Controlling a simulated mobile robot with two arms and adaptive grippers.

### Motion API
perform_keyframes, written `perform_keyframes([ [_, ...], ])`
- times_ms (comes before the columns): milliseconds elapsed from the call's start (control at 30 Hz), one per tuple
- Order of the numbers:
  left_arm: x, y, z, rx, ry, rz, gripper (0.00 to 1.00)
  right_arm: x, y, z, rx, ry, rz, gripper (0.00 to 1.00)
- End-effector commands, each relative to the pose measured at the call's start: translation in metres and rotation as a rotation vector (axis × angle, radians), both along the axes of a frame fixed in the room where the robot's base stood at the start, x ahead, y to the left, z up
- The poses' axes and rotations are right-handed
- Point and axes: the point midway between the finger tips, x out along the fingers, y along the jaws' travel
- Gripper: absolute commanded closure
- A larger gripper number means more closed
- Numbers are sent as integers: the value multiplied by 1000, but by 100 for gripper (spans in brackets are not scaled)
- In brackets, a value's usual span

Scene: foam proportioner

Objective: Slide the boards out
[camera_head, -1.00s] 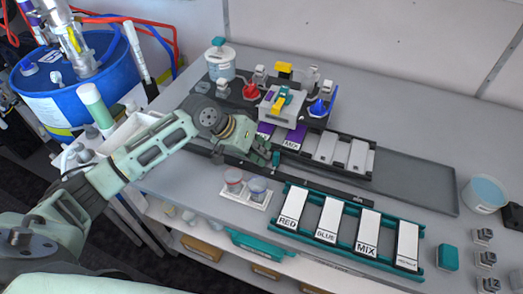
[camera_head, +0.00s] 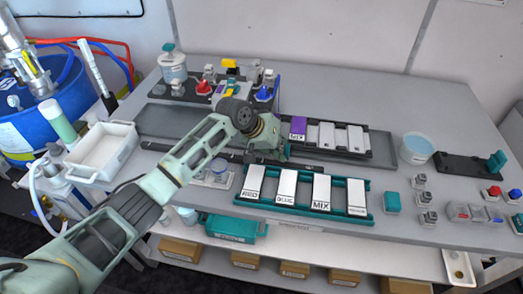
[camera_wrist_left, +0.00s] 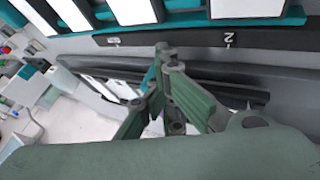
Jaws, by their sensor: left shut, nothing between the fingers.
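A black rack (camera_head: 368,157) holds a row of boards: one purple board (camera_head: 298,128) and several white boards (camera_head: 327,135). The rack stands on a long grey tray (camera_head: 381,143), near its right end. My left gripper (camera_head: 285,153) is shut and empty, low by the rack's left front corner; I cannot tell whether it touches the rack. My arm hides the rack's left end. In the left wrist view, the shut fingers (camera_wrist_left: 166,58) are above a dark rail. My right gripper is not in view.
A teal rack (camera_head: 270,206) with white boards marked RED, BLUE and MIX stands in front. The black unit with coloured knobs (camera_head: 185,90) stands behind. The grey tray's left part is bare. A tub (camera_head: 415,150) and small blocks (camera_head: 392,201) are to the right.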

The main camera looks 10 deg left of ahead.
Motion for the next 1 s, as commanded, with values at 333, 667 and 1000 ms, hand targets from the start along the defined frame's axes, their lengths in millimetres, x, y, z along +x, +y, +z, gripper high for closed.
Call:
perform_keyframes([
  [333,0,-56,2,-2,-4,2,100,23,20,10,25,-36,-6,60],
  [667,0,-68,2,-1,-7,5,100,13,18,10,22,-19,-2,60],
  [1000,1,-67,3,-2,-8,5,100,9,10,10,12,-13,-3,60],
])
